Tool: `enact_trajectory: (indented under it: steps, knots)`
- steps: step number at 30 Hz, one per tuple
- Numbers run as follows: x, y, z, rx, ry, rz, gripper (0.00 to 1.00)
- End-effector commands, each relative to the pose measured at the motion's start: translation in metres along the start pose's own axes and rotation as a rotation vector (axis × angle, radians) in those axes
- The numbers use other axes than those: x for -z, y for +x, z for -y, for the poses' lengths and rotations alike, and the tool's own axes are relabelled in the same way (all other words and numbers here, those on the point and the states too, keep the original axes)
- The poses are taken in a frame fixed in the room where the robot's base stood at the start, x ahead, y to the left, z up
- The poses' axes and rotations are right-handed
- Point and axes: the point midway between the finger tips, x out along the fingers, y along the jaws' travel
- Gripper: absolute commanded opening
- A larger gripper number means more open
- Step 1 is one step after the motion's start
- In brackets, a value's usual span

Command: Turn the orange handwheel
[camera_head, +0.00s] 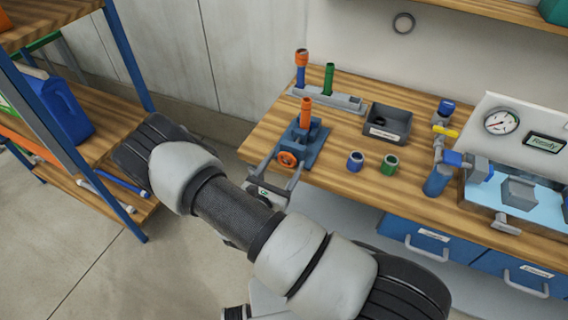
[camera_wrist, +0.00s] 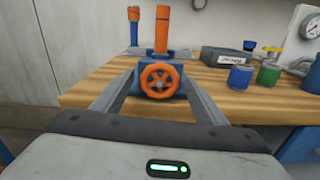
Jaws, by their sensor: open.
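The orange handwheel (camera_head: 287,160) is on the front of a blue vise-like fixture (camera_head: 312,135) at the left part of the wooden bench. An orange cylinder (camera_head: 306,113) stands upright in that fixture. In the wrist view the handwheel (camera_wrist: 160,79) faces me, near the middle, with its spokes visible. My gripper (camera_head: 277,165) is open, its two grey fingers reaching toward the bench on either side of the handwheel. In the wrist view the fingers (camera_wrist: 158,90) flank the wheel. I cannot tell whether they touch it.
Behind the fixture a grey rack (camera_head: 340,98) holds an orange-topped blue piece and a green piece. A grey bin (camera_head: 388,122), a blue cup (camera_head: 355,161) and a green cup (camera_head: 390,164) stand to the right. A shelf with a blue jug (camera_head: 66,108) is at left.

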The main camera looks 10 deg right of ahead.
Motion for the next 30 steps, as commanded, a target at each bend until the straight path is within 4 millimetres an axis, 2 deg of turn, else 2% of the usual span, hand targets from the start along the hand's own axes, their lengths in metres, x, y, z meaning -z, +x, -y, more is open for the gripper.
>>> enact_trajectory:
  steps: [1,8,20,30]
  knots:
    - [0.0000,-0.0002,-0.0001,0.000,0.000,0.000,0.63]
    - [0.0000,-0.0004,-0.0001,0.000,0.000,0.000,0.25]
    - [0.0008,-0.0010,-0.0004,-0.001,-0.086,-0.001,0.25]
    - [0.0007,-0.0011,-0.0008,-0.002,-0.343,0.000,0.25]
